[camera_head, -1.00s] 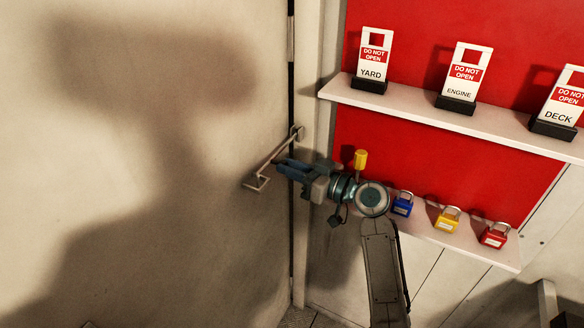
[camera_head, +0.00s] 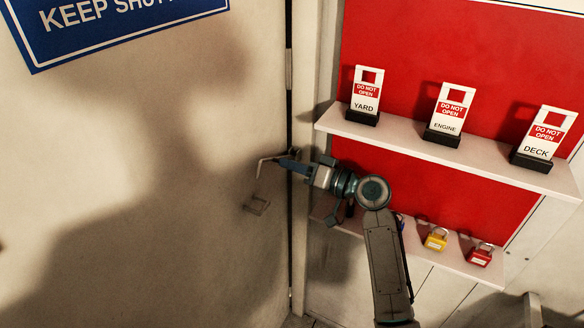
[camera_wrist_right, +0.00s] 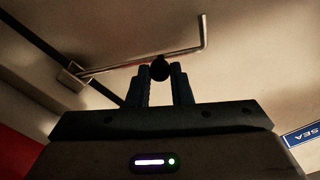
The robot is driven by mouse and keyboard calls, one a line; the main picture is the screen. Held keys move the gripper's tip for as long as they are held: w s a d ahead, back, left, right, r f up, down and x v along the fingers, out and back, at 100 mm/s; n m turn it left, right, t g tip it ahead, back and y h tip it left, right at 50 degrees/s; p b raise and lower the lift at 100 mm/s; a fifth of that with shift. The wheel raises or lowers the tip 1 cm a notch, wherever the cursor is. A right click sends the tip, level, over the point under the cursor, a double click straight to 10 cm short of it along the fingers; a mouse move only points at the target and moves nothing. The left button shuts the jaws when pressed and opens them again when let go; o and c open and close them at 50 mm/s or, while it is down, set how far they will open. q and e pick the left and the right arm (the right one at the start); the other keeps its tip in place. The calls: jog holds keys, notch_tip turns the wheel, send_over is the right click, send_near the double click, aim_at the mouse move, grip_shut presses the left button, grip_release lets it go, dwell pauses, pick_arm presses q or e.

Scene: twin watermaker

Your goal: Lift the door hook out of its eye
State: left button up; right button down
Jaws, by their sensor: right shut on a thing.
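The door hook (camera_head: 263,160) is a thin metal rod with a bent end. In the head view its bent end hangs above and apart from the eye (camera_head: 257,206), a small metal loop on the pale door. My right gripper (camera_head: 282,163) is shut on the hook. In the right wrist view the hook (camera_wrist_right: 190,51) runs from a wall mount (camera_wrist_right: 72,76) to its bent end, and a dark round knob (camera_wrist_right: 160,68) on it sits between the tips of my right gripper (camera_wrist_right: 160,74). My right gripper hides the hook's mount in the head view. My left gripper is not in view.
A red board (camera_head: 450,60) right of the door carries an upper shelf (camera_head: 480,165) with three tags, and a lower shelf (camera_head: 455,262) with yellow (camera_head: 436,239) and red (camera_head: 481,255) padlocks. A blue sign (camera_head: 100,25) is on the door. The space left of the hook is clear.

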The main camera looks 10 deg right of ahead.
jog(key=shift+w+d+r+m+p, duration=0.2)
jog(key=shift+w+r+m+p, duration=0.15)
jog(key=shift+r+m, duration=0.2)
jog(key=c, duration=1.3)
grip_release()
jog(key=s+a+r+b, duration=0.1)
jog(key=s+r+b, duration=0.1)
jog(key=s, duration=0.6)
jog(key=s+a+r+b, duration=0.1)
jog(key=s+r+b, duration=0.2)
jog(key=s, duration=0.5)
jog(key=shift+b, duration=0.55)
